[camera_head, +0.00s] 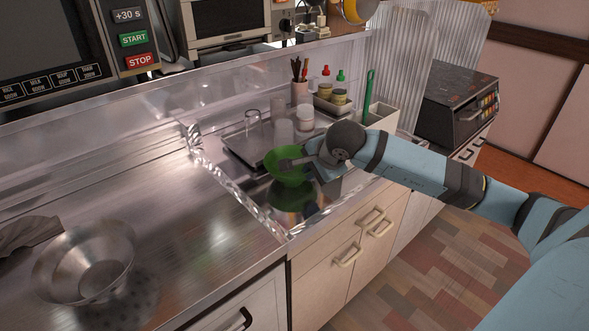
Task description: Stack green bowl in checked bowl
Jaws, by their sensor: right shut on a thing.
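My right gripper (292,161) is shut on the green bowl (289,177) and holds it over the sink area, near the front edge of the drying tray. A dark green patch below the bowl looks like its reflection in the shiny metal. A silvery bowl (120,250) stands upright on the steel counter at the lower left, well apart from the green bowl; I cannot make out a checked pattern on it.
Clear glasses (283,131) stand on the metal tray (240,150) behind the green bowl. A utensil holder (299,93), bottles and a white container (382,118) line the back. A raised steel edge (240,197) separates sink and counter. The mid-left counter is clear.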

